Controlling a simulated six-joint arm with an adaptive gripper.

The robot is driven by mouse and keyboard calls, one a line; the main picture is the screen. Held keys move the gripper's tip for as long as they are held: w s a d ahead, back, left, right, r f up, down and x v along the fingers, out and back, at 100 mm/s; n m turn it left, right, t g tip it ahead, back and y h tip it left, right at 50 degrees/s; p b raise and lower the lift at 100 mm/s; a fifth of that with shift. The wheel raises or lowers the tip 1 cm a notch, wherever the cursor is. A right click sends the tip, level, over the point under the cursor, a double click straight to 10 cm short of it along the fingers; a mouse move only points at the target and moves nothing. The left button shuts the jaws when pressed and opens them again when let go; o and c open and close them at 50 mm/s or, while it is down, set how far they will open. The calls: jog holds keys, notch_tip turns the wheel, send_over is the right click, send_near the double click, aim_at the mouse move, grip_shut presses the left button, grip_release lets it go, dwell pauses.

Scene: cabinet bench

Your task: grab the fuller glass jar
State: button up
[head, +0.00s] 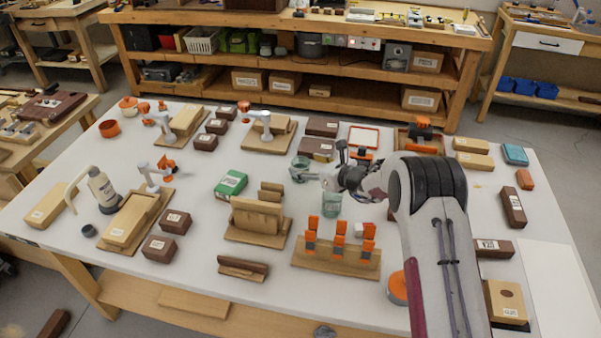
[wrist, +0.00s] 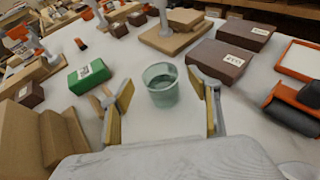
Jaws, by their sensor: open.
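Two clear greenish glass jars stand on the white table. The far jar (head: 300,168) is just beyond my gripper (head: 313,176) in the head view. In the wrist view this jar (wrist: 161,90) stands upright, with some liquid inside, in line with the gap between the fingers of my gripper (wrist: 160,97). My gripper is open, with one finger to each side of the jar and bare table showing between. The near jar (head: 332,204) stands below my wrist in the head view and is not seen in the wrist view. The head view is too small to compare their fill levels surely.
A green box (head: 231,184) lies left of the far jar, and dark brown boxes (head: 318,149) lie behind it. A wooden rack (head: 258,220) stands left of the near jar. A wooden stand with orange clips (head: 336,252) is in front of it.

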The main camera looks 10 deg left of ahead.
jog(key=shift+w+a+f, duration=0.25)
jog(key=shift+w+a, duration=0.15)
jog(key=shift+a, duration=0.1)
jog(key=c, duration=1.3)
